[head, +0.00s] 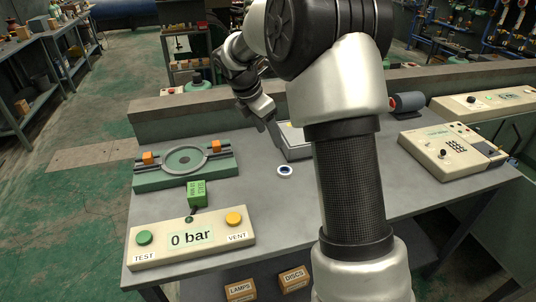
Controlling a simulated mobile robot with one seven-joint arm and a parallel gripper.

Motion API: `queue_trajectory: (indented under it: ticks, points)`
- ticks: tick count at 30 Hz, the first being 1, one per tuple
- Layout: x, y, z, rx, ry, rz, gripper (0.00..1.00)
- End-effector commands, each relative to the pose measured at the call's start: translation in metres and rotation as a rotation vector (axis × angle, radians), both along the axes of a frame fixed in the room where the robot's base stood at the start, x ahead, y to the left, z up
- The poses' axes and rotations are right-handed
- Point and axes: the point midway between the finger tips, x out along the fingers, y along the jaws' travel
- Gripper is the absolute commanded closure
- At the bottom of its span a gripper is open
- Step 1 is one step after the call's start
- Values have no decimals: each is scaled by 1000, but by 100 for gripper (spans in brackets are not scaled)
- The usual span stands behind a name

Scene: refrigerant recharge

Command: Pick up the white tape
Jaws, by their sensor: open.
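The white tape (285,170) is a small white roll with a dark blue centre. It lies flat on the grey workbench (270,220), left of my arm. My gripper (263,125) hangs above the back part of the bench, behind the tape and slightly to its left, apart from it. The gripper is open, with nothing visible in it. My arm crosses the middle of the view and hides part of the bench to the right of the tape.
A green fixture (184,165) with orange blocks stands left, with a green block (197,193) in front. A grey device (293,142) sits behind the tape. Bench around the tape is clear.

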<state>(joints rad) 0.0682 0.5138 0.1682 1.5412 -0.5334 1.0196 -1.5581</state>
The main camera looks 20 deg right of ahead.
Motion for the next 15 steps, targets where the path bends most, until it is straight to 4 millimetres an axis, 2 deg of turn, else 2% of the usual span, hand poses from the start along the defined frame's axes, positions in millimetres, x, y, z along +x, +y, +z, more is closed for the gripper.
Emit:
queue_trajectory:
  ticks: [1,8,15]
  points:
    - [5,-1,-10,-8,16,28,41]
    - [13,-12,-44,-18,37,62,41]
    - [20,-31,-94,-17,36,59,41]
